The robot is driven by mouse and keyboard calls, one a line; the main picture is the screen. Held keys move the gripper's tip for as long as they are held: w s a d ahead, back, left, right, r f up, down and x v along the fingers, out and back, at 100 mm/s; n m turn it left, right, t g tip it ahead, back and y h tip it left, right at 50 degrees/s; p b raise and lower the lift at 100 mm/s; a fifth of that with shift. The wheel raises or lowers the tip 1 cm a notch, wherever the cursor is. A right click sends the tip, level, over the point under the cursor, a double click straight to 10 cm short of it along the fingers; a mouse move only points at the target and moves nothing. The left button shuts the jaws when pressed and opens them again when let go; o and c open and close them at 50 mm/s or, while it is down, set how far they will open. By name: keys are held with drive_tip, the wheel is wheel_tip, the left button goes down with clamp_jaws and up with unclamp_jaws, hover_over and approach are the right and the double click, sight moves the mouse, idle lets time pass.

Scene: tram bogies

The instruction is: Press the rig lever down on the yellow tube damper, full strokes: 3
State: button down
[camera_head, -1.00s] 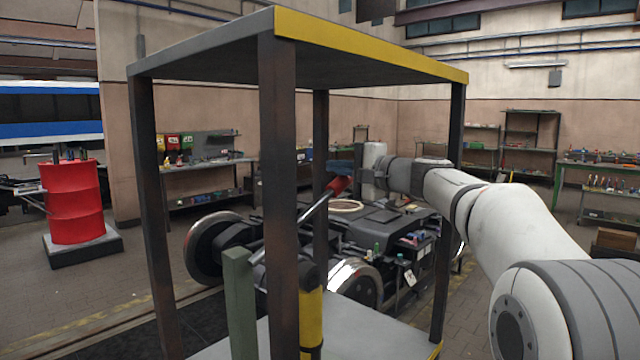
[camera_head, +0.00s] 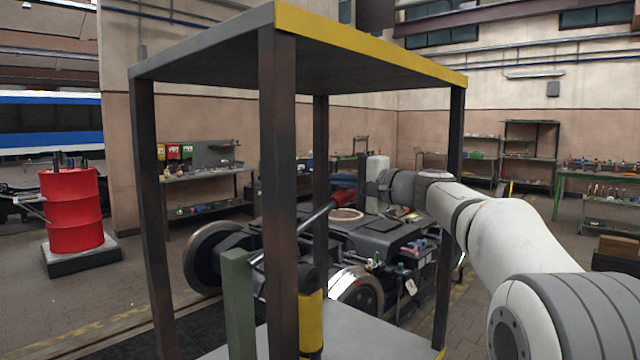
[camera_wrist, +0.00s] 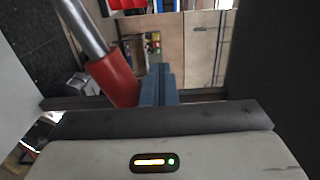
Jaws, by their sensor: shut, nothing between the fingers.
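The rig lever is a steel bar with a red grip (camera_head: 327,212), slanting up to the right inside the rig. The yellow tube damper (camera_head: 311,322) stands upright behind the rig's front post, partly hidden by it. My gripper (camera_head: 342,182) is at the upper end of the red grip, with its blue-grey fingers shut and nothing between them. In the wrist view the shut fingers (camera_wrist: 158,84) are beside the red grip (camera_wrist: 116,80), which passes on their left. Whether they touch it, I cannot tell.
The rig's dark posts and yellow-edged roof (camera_head: 370,46) enclose the lever. A green-grey post (camera_head: 238,300) stands by the front post. A bogie (camera_head: 375,235) with wheels lies behind. A red drum (camera_head: 72,212) stands far left. Shelves line the back wall.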

drive_tip(key=shift+w+d+f+b, duration=0.15)
drive_tip(key=shift+f+b, duration=0.2)
drive_tip(key=shift+f, duration=0.2)
drive_tip(key=b+v, duration=0.4)
drive_tip(key=v, duration=0.7)
drive_tip(key=shift+r, duration=0.1)
drive_tip(key=s+a+f+n+g+h+p, duration=0.1)
drive_tip(key=s+a+f+g+h+p, duration=0.2)
drive_tip(key=s+f, duration=0.5)
drive_tip(key=s+d+f+n+g+h+p, duration=0.1)
drive_tip(key=s+d+f+h, duration=0.4)
drive_tip(key=s+f, duration=0.7)
drive_tip(key=s+d+f+n+g+h+p, duration=0.2)
drive_tip(key=s+d+f+n+g+h, duration=0.2)
drive_tip(key=s+f, duration=0.8)
wheel_tip(320, 180, down, 3)
drive_tip(key=shift+d+r+n+h, duration=0.15)
drive_tip(key=shift+d+n+h, duration=0.3)
drive_tip(key=shift+n+h, duration=0.5)
drive_tip(key=shift+s, duration=0.15)
idle(1.8)
